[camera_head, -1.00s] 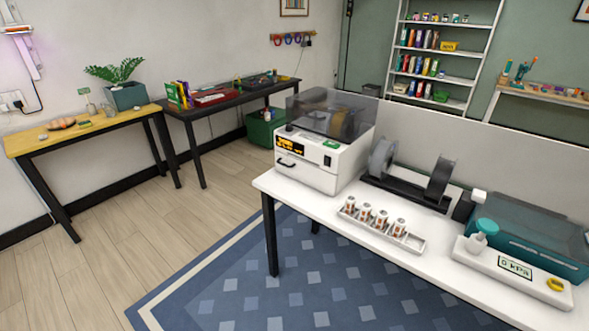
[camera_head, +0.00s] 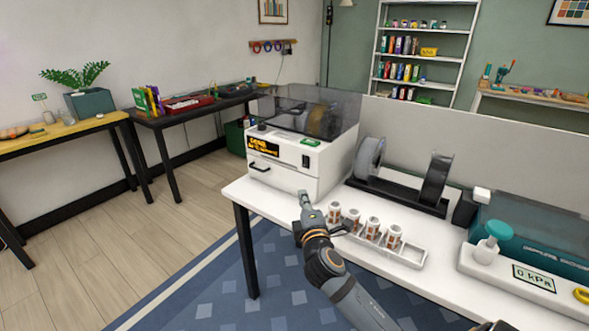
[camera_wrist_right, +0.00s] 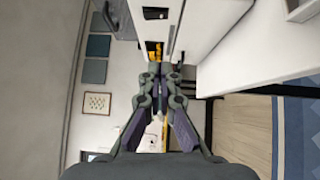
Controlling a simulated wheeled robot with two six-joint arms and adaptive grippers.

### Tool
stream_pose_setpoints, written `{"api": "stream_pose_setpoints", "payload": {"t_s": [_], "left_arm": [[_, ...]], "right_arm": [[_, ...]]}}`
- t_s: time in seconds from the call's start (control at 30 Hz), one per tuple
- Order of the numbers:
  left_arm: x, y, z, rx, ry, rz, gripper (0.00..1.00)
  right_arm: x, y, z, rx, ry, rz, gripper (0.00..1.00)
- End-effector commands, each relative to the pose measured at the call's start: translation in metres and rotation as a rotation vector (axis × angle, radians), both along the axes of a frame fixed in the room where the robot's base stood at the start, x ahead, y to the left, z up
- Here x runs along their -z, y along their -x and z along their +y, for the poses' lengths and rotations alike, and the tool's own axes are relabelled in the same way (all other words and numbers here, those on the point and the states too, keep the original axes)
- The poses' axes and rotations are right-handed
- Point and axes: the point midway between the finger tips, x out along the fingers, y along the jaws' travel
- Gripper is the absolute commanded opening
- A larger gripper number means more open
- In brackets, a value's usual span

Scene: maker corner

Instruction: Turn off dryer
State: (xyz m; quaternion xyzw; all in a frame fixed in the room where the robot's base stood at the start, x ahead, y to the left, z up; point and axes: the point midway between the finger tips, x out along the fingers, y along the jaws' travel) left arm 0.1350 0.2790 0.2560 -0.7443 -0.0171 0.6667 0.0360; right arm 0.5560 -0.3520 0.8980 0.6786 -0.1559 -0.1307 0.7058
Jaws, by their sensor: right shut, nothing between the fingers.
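The dryer (camera_head: 284,174) is a white box with a smoky clear lid on the left end of the white table. Its orange display (camera_head: 264,147) is lit. A dark rocker switch (camera_head: 306,162) sits on the right of its front face, below a green label (camera_head: 310,142). My right gripper (camera_head: 303,196) is shut and empty, in front of and below the switch, apart from it as far as I can tell. In the right wrist view the closed fingertips (camera_wrist_right: 162,70) point toward the dryer's white body (camera_wrist_right: 205,25). My left gripper is not in view.
A tray (camera_head: 413,257) with several small labelled jars stands just right of my right gripper. Behind it is a black spool holder (camera_head: 400,197). A white unit (camera_head: 512,272) reading 0 kPa is at the right. Floor is open left of the table.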

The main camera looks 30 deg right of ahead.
Motion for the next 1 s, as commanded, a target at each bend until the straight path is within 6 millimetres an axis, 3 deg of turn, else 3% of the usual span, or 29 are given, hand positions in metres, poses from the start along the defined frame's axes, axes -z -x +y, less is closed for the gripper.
{"api": "stream_pose_setpoints", "payload": {"t_s": [0.1,0.4,0.53,1.0], "left_arm": [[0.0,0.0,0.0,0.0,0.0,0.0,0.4],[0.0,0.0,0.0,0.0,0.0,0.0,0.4],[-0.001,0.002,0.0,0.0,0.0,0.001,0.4],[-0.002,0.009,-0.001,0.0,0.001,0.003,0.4]], "right_arm": [[-0.012,-0.006,0.001,-0.014,0.072,-0.019,0.0],[-0.012,-0.007,0.001,-0.015,0.072,-0.019,0.0],[-0.013,-0.016,-0.003,-0.014,0.073,-0.02,0.0],[-0.022,-0.102,-0.042,-0.014,0.072,-0.019,0.0]]}}
